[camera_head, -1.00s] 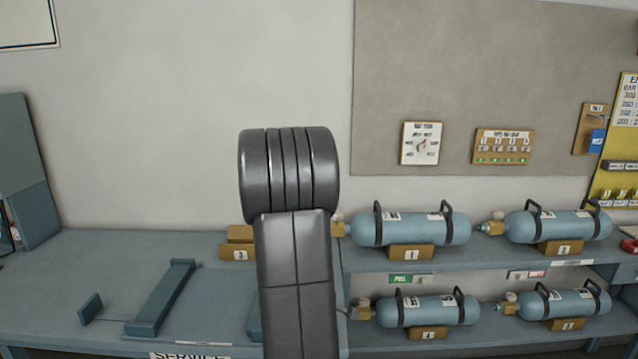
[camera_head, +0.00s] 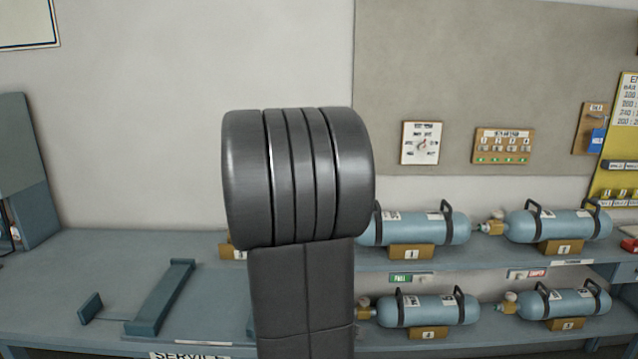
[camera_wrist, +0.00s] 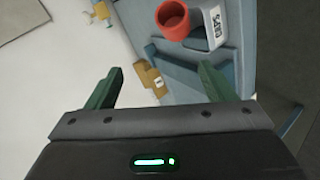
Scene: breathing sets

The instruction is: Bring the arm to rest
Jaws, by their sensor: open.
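My gripper (camera_wrist: 160,88) shows in the wrist view with its two green fingers spread wide apart. Nothing is between the fingers, so it is open and empty. In the head view my dark grey arm stands upright in the middle and hides part of the bench and the left end of a cylinder. The gripper itself does not show in the head view.
A blue-grey bench (camera_head: 80,262) runs along the wall, with several blue cylinders (camera_head: 428,310) on two levels at right. A blue bracket (camera_head: 160,298) lies at left. The wrist view shows a red cup (camera_wrist: 173,18) beside a labelled block (camera_wrist: 213,28).

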